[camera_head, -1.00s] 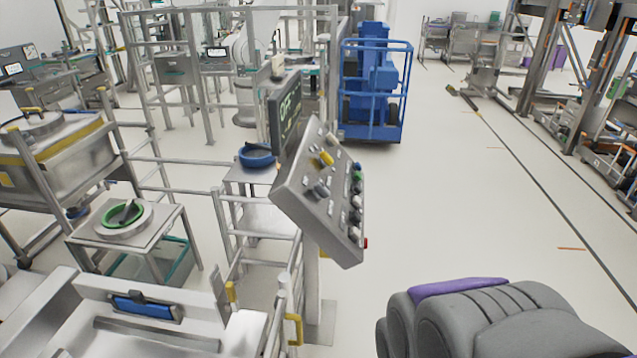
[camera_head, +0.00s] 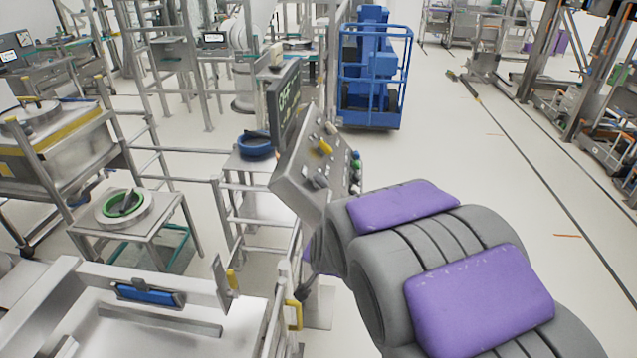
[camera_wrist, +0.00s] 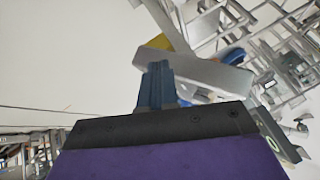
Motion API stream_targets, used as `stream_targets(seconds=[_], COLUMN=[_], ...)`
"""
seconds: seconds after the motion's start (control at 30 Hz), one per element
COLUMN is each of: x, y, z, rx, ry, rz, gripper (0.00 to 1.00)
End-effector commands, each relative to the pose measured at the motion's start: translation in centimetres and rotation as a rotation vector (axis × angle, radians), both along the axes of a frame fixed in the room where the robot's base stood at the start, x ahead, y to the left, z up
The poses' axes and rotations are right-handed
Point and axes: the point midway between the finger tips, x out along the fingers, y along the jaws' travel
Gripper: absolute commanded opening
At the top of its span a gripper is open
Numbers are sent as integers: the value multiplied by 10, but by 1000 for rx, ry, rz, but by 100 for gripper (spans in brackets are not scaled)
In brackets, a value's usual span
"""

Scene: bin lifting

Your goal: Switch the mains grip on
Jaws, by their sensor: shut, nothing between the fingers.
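The grey sloped control panel (camera_head: 290,182) stands on a post at the middle of the head view. A yellow grip (camera_head: 325,147) and a dark grip (camera_head: 319,182) show on its face, with several buttons at its right edge. I cannot tell which one is the mains grip. The lower right of the panel is hidden by my arm. A dark screen (camera_head: 284,103) with pale lettering, too slanted to read clearly, stands behind the panel. My gripper (camera_wrist: 157,85) shows as blue fingers, shut and empty, in the wrist view. It is hidden in the head view.
A metal rail with a yellow handle (camera_head: 294,315) stands below the panel. A metal bench (camera_head: 150,345) is at lower left. A blue lift cage (camera_head: 372,80) stands behind the panel. The wrist view has a grey metal bar (camera_wrist: 205,73) beyond the fingers. Open floor lies right.

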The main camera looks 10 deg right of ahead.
Motion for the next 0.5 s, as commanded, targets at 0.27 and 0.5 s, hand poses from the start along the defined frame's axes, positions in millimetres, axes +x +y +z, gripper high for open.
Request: stream_targets(seconds=[0.27, 0.5], x=[81, 132], y=[1, -1], z=[-11, -15], rx=[45, 77], ry=[-247, -481], rz=[-178, -302], gripper=[0, 0])
